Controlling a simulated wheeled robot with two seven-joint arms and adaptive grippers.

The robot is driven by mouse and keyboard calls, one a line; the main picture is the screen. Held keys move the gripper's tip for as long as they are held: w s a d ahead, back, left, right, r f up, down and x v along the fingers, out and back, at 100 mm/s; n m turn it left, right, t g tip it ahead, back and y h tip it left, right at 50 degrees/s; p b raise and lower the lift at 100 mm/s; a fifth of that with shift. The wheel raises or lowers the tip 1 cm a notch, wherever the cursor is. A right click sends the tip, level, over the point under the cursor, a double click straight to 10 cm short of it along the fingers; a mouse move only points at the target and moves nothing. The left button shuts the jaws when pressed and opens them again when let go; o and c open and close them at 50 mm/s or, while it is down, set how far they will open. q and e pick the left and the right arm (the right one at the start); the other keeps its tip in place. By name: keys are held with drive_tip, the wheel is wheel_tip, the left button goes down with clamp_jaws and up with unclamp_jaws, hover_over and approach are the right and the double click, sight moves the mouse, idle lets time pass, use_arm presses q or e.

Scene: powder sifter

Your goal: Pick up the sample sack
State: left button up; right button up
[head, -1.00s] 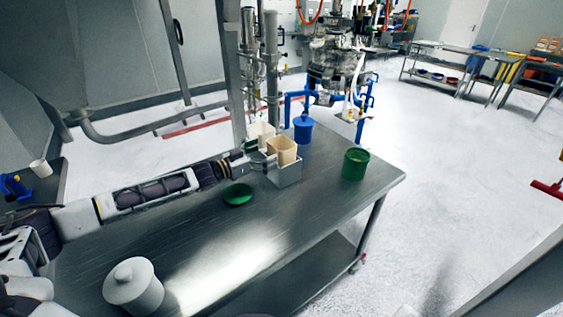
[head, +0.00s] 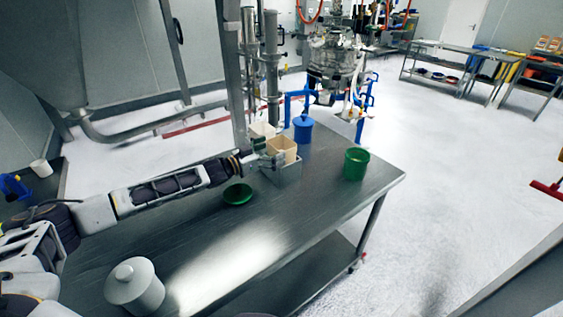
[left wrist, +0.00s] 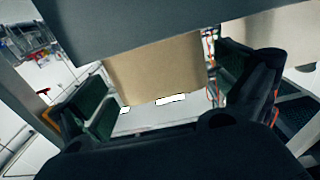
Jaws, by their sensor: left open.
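A cream, open-topped sample sack (head: 283,150) stands upright in a small metal box (head: 288,175) on the steel table. In the left wrist view the tan side of the sack (left wrist: 155,70) shows close up. My left gripper (head: 268,156) is at the upper left side of the sack in the head view. In the left wrist view its green-padded fingers (left wrist: 165,95) are spread, with the sack between or just beyond them. I cannot tell whether they touch it. My right gripper is not in view.
A second cream container (head: 262,130) stands behind the sack. On the table (head: 290,225) are a blue lidded jar (head: 303,130), a green pot (head: 356,164), a green lid or dish (head: 238,194) and a white lidded jar (head: 134,285). The front middle of the table is clear.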

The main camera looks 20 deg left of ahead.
use_arm(q)
drive_tip(key=shift+x, duration=1.9)
drive_tip(key=shift+f, duration=0.1)
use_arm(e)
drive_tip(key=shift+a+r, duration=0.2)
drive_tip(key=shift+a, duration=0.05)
use_arm(q)
drive_tip(key=c, duration=1.4)
drive_tip(key=shift+r, duration=0.2)
wheel_tip(320, 180, up, 18)
drive_tip(key=p, duration=0.3)
hover_over(289, 142)
drive_tip(key=v, duration=0.4)
drive_tip(key=shift+w+d+f, duration=0.1)
drive_tip(key=shift+d, duration=0.15)
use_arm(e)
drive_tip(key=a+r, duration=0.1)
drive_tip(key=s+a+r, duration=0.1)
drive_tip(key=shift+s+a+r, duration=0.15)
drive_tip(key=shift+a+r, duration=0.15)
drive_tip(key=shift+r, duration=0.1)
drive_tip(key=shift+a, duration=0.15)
